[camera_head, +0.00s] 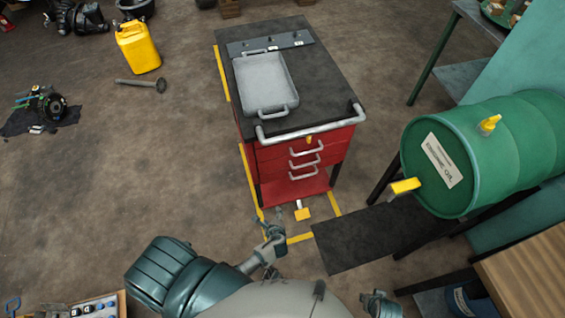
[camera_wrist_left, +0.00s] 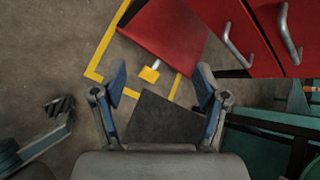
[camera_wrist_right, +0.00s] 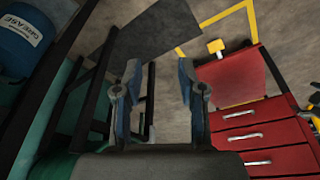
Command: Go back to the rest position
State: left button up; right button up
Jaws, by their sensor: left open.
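My left gripper (camera_head: 272,228) is low in front of the red tool cart in the head view. In the left wrist view the left gripper (camera_wrist_left: 162,78) has its fingers spread wide, with nothing between them but floor and mat beyond. My right gripper (camera_head: 380,303) shows only partly at the bottom edge of the head view. In the right wrist view the right gripper (camera_wrist_right: 160,75) has its two fingers apart and holds nothing. The red cart (camera_head: 298,165) stands ahead with its drawers shut.
A grey tray (camera_head: 265,80) lies on the cart's dark top. A green oil drum (camera_head: 490,150) lies on a stand at the right. A wooden tabletop (camera_head: 525,280) is at lower right. A yellow jerrycan (camera_head: 138,48) and a hammer (camera_head: 142,84) are on the floor.

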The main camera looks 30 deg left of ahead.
pick_arm(q)
jog(key=shift+a, duration=0.1)
pick_arm(e)
jog(key=shift+a, duration=0.15)
pick_arm(q)
jog(key=s+f+n+g+h, duration=0.2)
jog(key=s+f+n, duration=0.4)
jog(key=s, duration=0.3)
jog(key=s+f+n+g+h, duration=0.2)
jog(key=s+f+n, duration=0.4)
jog(key=s, duration=0.3)
jog(key=s+d+f+n+g+h, duration=0.1)
jog(key=s+f+n+g+h, duration=0.1)
jog(key=s+f+n, duration=0.4)
jog(key=s+f, duration=0.1)
jog(key=s, duration=0.3)
jog(key=shift+g, duration=0.4)
pick_arm(e)
jog(key=s+f, duration=0.4)
jog(key=f, duration=0.5)
jog(key=s+d+f+g, duration=0.1)
jog(key=s+f, duration=0.4)
jog(key=f, duration=0.5)
jog(key=s+f, duration=0.4)
jog(key=f, duration=0.6)
jog(key=shift+s+d+g, duration=0.2)
jog(key=shift+d+g, duration=0.05)
jog(key=shift+g, duration=0.15)
